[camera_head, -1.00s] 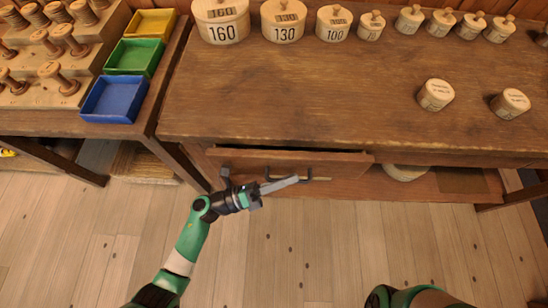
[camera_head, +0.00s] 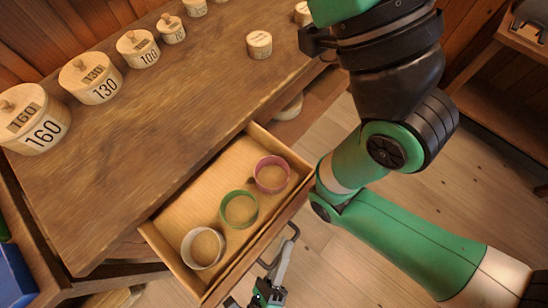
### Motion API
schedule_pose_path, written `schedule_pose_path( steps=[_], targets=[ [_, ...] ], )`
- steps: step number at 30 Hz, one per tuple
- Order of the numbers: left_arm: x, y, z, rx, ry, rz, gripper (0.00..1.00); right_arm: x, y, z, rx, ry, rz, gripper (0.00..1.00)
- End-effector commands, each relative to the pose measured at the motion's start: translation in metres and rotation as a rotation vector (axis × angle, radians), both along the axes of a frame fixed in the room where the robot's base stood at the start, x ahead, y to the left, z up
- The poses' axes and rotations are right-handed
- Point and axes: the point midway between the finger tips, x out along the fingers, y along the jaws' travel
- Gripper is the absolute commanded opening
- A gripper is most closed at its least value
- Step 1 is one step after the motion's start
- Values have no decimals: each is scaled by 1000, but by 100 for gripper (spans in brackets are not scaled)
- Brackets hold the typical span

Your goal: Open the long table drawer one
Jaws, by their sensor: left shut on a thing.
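The long table's wooden drawer (camera_head: 163,246) is pulled well out from under the tabletop. Inside it lie a white ring (camera_head: 190,262), a green ring (camera_head: 224,212) and a pink ring (camera_head: 258,176). A dark bar handle (camera_head: 293,231) is on the drawer's front. My left gripper (camera_head: 284,252) is shut on this handle at the drawer's lower right side; its arm is mostly out of frame at the bottom. My right arm (camera_head: 400,225) is large and close on the right; its fingertips lie beyond the top edge.
Lidded round boxes (camera_head: 96,84) stand along the back of the long table (camera_head: 130,165). A small round box (camera_head: 259,44) stands near its front edge. Another wooden table (camera_head: 500,90) is at the right. Plank floor (camera_head: 345,265) is in front of the drawer.

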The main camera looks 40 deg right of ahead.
Motion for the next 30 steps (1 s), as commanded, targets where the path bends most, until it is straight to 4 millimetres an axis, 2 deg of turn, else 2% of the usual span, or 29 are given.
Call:
schedule_pose_path(
  steps=[12,13,17,18,30],
  targets=[
    [-3,0,-1,2,2,1,0,0,0,0,0,0,0,50],
    [-3,0,-1,2,2,1,18,0,0,0,0,0,0,50],
    [-3,0,-1,1,2,1,42,0,0,0,0,0,0,50],
    [-3,0,-1,1,2,1,45,0,0,0,0,0,0,50],
    [-3,-1,0,1,1,1,45,0,0,0,0,0,0,50]
  ],
)
